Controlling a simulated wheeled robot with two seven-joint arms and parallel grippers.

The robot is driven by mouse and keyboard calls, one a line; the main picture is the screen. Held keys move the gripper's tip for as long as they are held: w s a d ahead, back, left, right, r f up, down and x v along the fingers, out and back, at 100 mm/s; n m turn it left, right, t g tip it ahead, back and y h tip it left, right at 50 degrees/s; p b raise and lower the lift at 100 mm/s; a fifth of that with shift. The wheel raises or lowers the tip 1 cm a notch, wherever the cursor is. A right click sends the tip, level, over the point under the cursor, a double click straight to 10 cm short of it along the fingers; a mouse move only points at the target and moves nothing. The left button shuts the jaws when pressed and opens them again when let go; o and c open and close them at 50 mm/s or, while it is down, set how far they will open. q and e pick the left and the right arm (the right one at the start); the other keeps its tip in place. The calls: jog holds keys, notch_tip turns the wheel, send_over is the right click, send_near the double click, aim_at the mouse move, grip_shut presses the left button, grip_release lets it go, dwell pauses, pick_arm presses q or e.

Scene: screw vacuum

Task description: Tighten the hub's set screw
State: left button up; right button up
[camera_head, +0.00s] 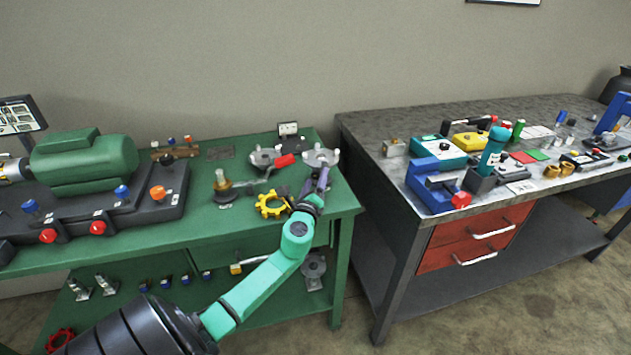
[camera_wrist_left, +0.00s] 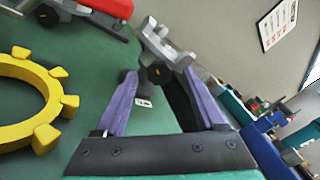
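A grey metal part with arms (camera_head: 321,157), possibly the hub, stands near the right end of the green workbench. It also shows in the left wrist view (camera_wrist_left: 165,48), with a small dark screw-like piece on its near side. My left gripper (camera_head: 319,180) is just in front of it. In the wrist view its purple fingers (camera_wrist_left: 160,88) are apart, with the grey part beyond and between the tips. I cannot tell whether they touch it. A tool with a red handle (camera_head: 284,160) lies to the left. My right gripper is not in view.
A yellow gear (camera_head: 270,204) lies left of my left gripper. A similar grey part (camera_head: 262,157) and a brass-topped fitting (camera_head: 222,182) stand farther left. A green motor (camera_head: 84,160) fills the bench's left end. A gap separates a second, cluttered grey bench (camera_head: 375,135).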

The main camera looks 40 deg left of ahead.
pick_arm(q)
jog(key=shift+s+d+f, duration=0.1)
jog(key=shift+s+d, duration=0.1)
jog(key=shift+s, duration=0.1)
jog(key=b+v, duration=0.1)
jog(key=v, duration=1.3)
jog(key=shift+a, duration=0.1)
